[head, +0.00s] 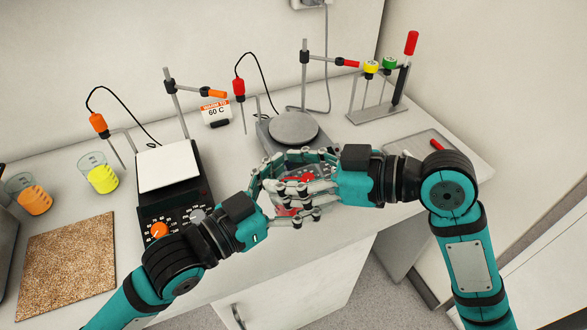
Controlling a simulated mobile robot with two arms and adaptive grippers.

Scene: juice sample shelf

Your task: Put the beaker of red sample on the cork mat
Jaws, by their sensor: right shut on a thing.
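The beaker of red sample (294,208) is held over the table's front edge, in front of the right-hand hot plate. Fingers hide most of it; red liquid shows between them. My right gripper (282,174) comes from the right and is shut on the beaker. My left gripper (286,200) comes from the lower left, its fingers spread apart at the beaker's near and left sides. Whether they touch the glass I cannot tell. The cork mat (68,265), brown and speckled, lies bare at the table's front left.
A beaker of orange liquid (35,200) and one of yellow (103,179) stand behind the mat. A white-topped hot plate (168,168) stands between mat and grippers. Behind are a round-topped hot plate (293,128), probe stands and a pipette rack (377,114). A tray (420,150) lies right.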

